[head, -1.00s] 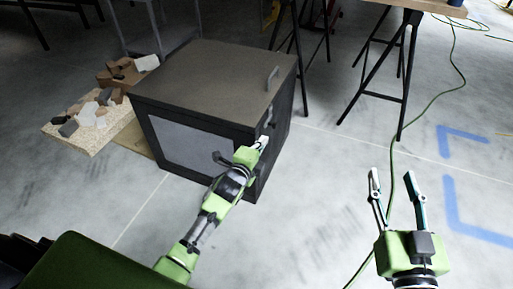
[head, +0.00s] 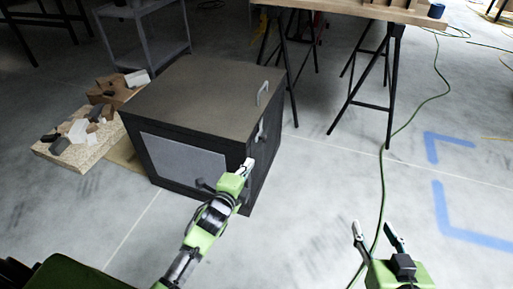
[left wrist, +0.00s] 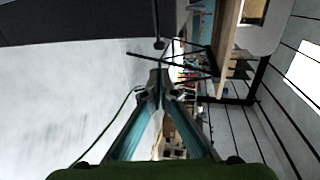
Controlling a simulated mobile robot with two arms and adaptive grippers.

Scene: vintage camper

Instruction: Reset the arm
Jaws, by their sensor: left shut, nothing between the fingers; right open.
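My left arm reaches in from the lower left in the head view. Its gripper (head: 247,168) is shut and empty, in front of the near right corner of a dark cabinet (head: 195,90). I cannot tell whether it touches the cabinet. In the left wrist view the two fingers of the left gripper (left wrist: 160,88) meet at their tips.
Metal handles (head: 263,93) stand on the cabinet's top and side. A board with blocks (head: 70,155) lies left of it. A trestle table (head: 350,12) stands behind. A green cable (head: 381,175) crosses the floor near the right gripper. Blue tape (head: 440,210) marks open floor at right.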

